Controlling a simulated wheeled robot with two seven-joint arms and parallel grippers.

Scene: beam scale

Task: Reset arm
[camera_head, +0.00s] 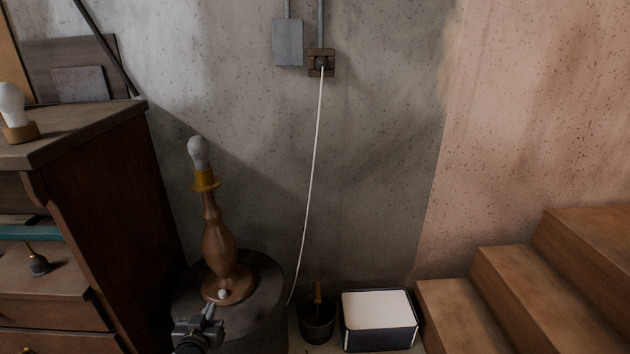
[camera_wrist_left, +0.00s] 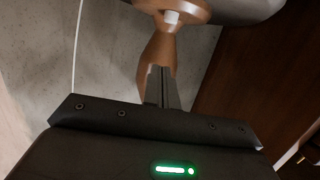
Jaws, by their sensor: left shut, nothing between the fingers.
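My left gripper (camera_head: 212,312) is at the bottom of the head view, low in front of the lamp's base. Its fingers are together with nothing between them; they also show in the left wrist view (camera_wrist_left: 161,88). The brown turned lamp (camera_head: 218,238) stands upright on a dark round table (camera_head: 262,290), with a bulb (camera_head: 198,153) in its yellow socket. A small white button (camera_head: 222,294) sits on the lamp's base near my fingertips; it also shows in the left wrist view (camera_wrist_left: 171,17). I cannot tell whether the fingers touch it. My right gripper is not in view.
A dark wooden dresser (camera_head: 105,200) stands at left with another bulb (camera_head: 12,104) on top. A white cord (camera_head: 313,160) hangs from the wall socket (camera_head: 321,63). A dark pot (camera_head: 318,325), a white-topped box (camera_head: 378,307) and wooden stairs (camera_head: 500,280) are at right.

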